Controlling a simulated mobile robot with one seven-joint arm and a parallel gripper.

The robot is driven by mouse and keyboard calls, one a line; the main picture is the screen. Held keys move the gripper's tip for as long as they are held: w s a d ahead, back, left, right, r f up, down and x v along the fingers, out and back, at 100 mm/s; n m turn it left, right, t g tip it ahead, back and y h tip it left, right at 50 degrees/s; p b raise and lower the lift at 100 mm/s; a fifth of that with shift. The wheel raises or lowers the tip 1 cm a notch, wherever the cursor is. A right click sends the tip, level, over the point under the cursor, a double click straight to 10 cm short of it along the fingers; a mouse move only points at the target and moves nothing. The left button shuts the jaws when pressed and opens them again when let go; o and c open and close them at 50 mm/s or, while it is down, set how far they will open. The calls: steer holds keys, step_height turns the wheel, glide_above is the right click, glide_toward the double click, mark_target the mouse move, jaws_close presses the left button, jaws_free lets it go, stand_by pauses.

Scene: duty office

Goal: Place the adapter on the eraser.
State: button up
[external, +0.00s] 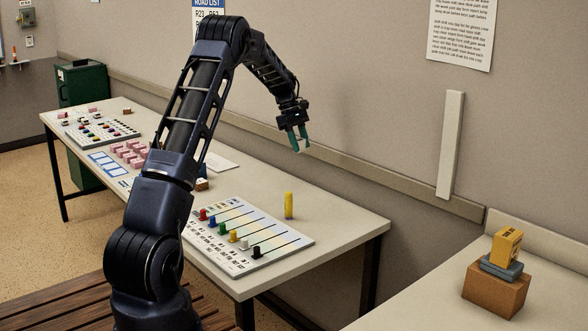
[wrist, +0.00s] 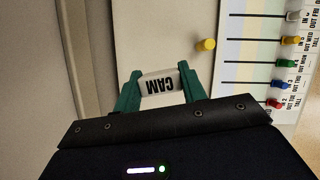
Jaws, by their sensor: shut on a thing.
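My gripper (external: 298,146) is in the air above the back edge of the long table. In the wrist view its green fingers (wrist: 160,88) are shut on a white block marked CAM (wrist: 159,85), with the lettering upside down. I cannot tell for certain that this block is the adapter; in the external view it is too small to make out between the fingers. No thing is clearly marked as the eraser. A yellow block (external: 507,245) sits on a blue-grey flat piece (external: 501,267) on a brown block (external: 495,291) at the right.
The long table (external: 345,227) holds a slider board (external: 250,240) with coloured knobs, an upright yellow cylinder (external: 289,205), several pink blocks (external: 129,152) and a far board (external: 100,130). The wall is close behind my gripper. The right-hand surface (external: 420,300) has free room left of the stack.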

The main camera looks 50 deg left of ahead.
steer(key=s+a+r+n+t+y, duration=0.1)
steer(key=s+a+n, duration=0.3)
steer(key=s+a, duration=0.65)
steer(key=s+a+r+n+t+y, duration=0.1)
steer(key=s+a+n, duration=0.35)
steer(key=a, duration=1.05)
steer(key=s+a+r+n+t+y, duration=0.1)
steer(key=s+a+n, duration=0.2)
steer(key=s+a, duration=0.7)
steer(key=s+a+n+y, duration=0.1)
steer(key=s+a+n, duration=0.3)
steer(key=s+a, duration=0.7)
steer(key=f, duration=0.6)
steer(key=a+f, duration=0.1)
steer(key=f, duration=1.2)
steer(key=shift+w+a+f, duration=0.1)
steer(key=shift+w+a, duration=0.05)
steer(key=shift+w, duration=0.25)
steer(key=o, duration=0.9)
steer(key=shift+f, duration=0.1)
steer(key=shift+o, duration=0.2)
steer(key=v, duration=1.2)
steer(key=shift+s+d, duration=0.2)
steer(key=shift+s, duration=0.05)
